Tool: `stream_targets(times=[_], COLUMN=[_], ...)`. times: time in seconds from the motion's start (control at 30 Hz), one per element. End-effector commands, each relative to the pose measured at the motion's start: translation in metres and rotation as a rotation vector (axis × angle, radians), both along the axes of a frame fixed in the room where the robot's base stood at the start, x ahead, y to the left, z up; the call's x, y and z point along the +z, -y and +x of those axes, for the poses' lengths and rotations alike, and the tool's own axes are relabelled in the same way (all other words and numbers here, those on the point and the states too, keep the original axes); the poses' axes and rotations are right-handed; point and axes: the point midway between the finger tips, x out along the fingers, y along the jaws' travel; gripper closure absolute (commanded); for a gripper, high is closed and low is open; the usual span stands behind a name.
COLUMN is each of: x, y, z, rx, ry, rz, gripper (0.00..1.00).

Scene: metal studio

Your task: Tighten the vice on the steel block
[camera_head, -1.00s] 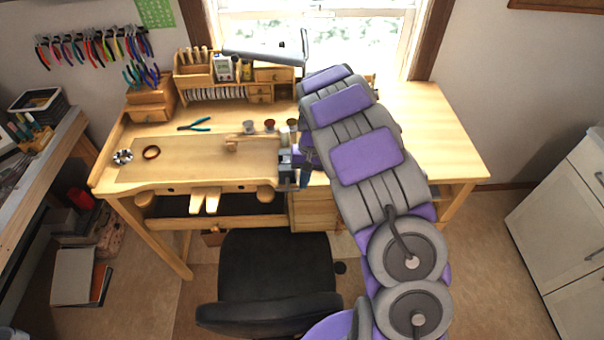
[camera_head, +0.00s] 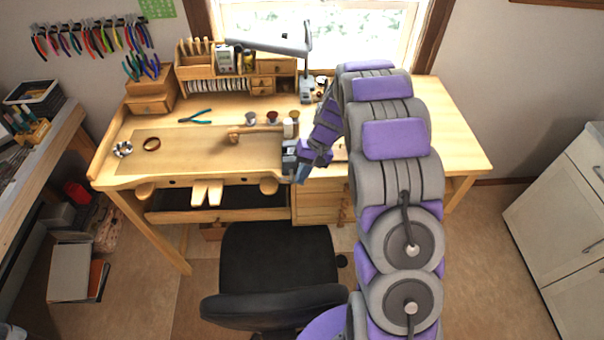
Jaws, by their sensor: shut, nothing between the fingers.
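The vice (camera_head: 288,158) is a small dark blue-grey tool at the front edge of the wooden workbench, right of the bench mat. My gripper (camera_head: 304,164) is at the end of my purple and grey arm, pointing down right beside the vice. It is shut with nothing visible in it. Whether it touches the vice or its handle cannot be told at this size. The steel block cannot be made out; the jaws of the vice are small and partly covered by my gripper.
The workbench (camera_head: 440,135) has free room on its right. A lamp (camera_head: 270,46) reaches over the back. A black chair (camera_head: 275,265) stands in front.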

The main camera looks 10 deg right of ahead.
Motion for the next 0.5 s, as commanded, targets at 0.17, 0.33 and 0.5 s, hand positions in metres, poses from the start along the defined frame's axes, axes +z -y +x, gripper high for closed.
stream_targets(times=[0.17,0.33,0.5], x=[-0.009,-0.014,-0.018], y=[0.004,0.006,0.008], z=[0.0,0.0,0.0], rx=[-0.005,-0.003,-0.002], ry=[0.026,0.048,0.071], rz=[0.134,0.254,0.355], gripper=[1.0,1.0,1.0])
